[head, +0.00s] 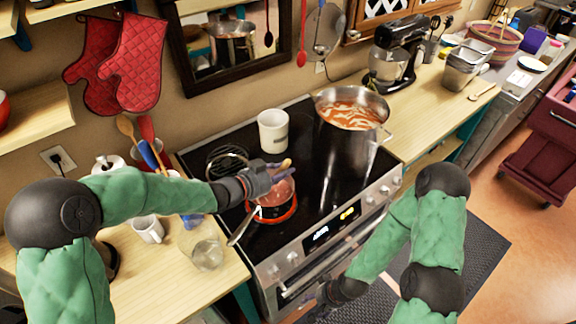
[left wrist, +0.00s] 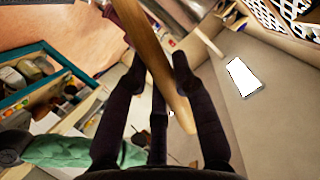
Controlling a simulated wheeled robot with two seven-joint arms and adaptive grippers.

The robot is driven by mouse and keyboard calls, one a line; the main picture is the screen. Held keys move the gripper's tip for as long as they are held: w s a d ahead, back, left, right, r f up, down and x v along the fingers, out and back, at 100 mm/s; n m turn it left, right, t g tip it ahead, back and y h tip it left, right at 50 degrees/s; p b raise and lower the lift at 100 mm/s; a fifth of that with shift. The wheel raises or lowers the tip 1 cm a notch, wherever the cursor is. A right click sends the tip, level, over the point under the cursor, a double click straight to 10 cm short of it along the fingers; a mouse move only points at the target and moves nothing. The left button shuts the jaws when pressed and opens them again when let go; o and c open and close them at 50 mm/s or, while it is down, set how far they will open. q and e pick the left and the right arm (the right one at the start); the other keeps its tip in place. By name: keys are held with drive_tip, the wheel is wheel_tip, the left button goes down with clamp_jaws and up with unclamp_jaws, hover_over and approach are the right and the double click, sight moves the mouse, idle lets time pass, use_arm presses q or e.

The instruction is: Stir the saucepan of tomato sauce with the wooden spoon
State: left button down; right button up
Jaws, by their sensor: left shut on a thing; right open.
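The small saucepan (head: 284,190) sits on the front left of the stove, over a red-glowing burner ring. Reddish sauce shows inside, and its handle (head: 241,226) points to the lower left. My left gripper (head: 276,175) is above the saucepan, shut on the wooden spoon. The spoon's end (head: 286,163) sticks up past the fingers. In the left wrist view the spoon (left wrist: 150,50) runs between the two fingers (left wrist: 160,68). The spoon's lower end is hidden in the head view, so I cannot tell how deep it is. My right gripper (head: 326,298) is low before the oven, open.
A tall pot (head: 345,145) of red soup stands right of the saucepan. A white canister (head: 273,131) stands behind it. A glass jar (head: 204,248) and white mug (head: 148,229) stand on the left counter. A utensil holder (head: 150,150) is behind my left forearm.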

use_arm(q)
drive_tip(key=shift+s+d+b, duration=1.5)
drive_tip(key=shift+d+b, duration=0.25)
drive_tip(key=shift+d, duration=0.85)
drive_tip(key=shift+w+d+p, duration=0.15)
drive_tip(key=shift+w+p, duration=0.25)
drive_tip(key=shift+w, duration=0.75)
drive_tip(key=shift+w+d+p, duration=0.15)
drive_tip(key=shift+w+p, duration=0.2)
drive_tip(key=shift+w, duration=0.8)
drive_tip(key=shift+r, duration=0.1)
wheel_tip(320, 180, up, 12)
drive_tip(key=p, duration=0.9)
drive_tip(key=shift+f+p, duration=0.25)
drive_tip(key=shift+p, duration=0.05)
drive_tip(key=shift+s+f, duration=0.1)
